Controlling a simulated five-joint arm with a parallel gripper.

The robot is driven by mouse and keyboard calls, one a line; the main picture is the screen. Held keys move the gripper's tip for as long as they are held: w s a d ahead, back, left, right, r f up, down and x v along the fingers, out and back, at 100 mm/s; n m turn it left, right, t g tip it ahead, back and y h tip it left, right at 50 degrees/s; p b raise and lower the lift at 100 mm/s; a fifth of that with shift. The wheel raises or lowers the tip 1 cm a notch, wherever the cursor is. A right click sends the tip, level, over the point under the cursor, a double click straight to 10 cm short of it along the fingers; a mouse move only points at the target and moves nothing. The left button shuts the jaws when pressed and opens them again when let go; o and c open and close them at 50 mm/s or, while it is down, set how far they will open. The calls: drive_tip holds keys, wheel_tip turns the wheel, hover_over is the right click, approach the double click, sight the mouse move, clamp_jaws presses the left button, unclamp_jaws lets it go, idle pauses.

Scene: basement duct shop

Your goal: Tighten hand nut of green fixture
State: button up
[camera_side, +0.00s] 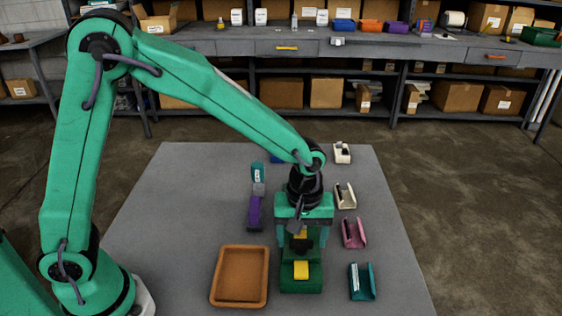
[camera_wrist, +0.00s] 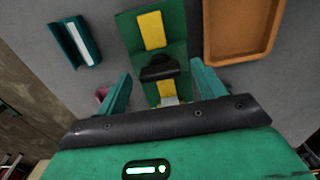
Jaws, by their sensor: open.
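The green fixture (camera_side: 301,286) stands on the grey table under my gripper, with a yellow piece (camera_side: 301,270) on its front part. In the wrist view the green fixture (camera_wrist: 131,31) carries a yellow strip (camera_wrist: 152,30) and a black hand nut (camera_wrist: 160,68) across its middle. My gripper (camera_side: 303,238) points down over the fixture's rear part. In the wrist view my gripper (camera_wrist: 161,84) has its two teal fingers apart, one on each side of the fixture, close to the nut. I cannot tell whether they touch anything. My gripper hides part of the fixture in the side view.
A brown tray (camera_side: 216,276) lies left of the fixture. A teal holder (camera_side: 361,283), a pink holder (camera_side: 354,233) and white holders (camera_side: 345,196) line the right side. A purple fixture (camera_side: 255,212) stands behind left. The table's left part is clear.

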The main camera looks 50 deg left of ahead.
drive_tip(key=c, duration=1)
drive_tip(key=shift+m, duration=0.4)
drive_tip(key=m, duration=0.7)
drive_tip(key=shift+m, duration=0.4)
drive_tip(key=m, duration=0.4)
drive_tip(key=shift+m, duration=0.3)
drive_tip(key=m, duration=0.4)
drive_tip(key=shift+m, duration=0.4)
drive_tip(key=shift+o, duration=0.2)
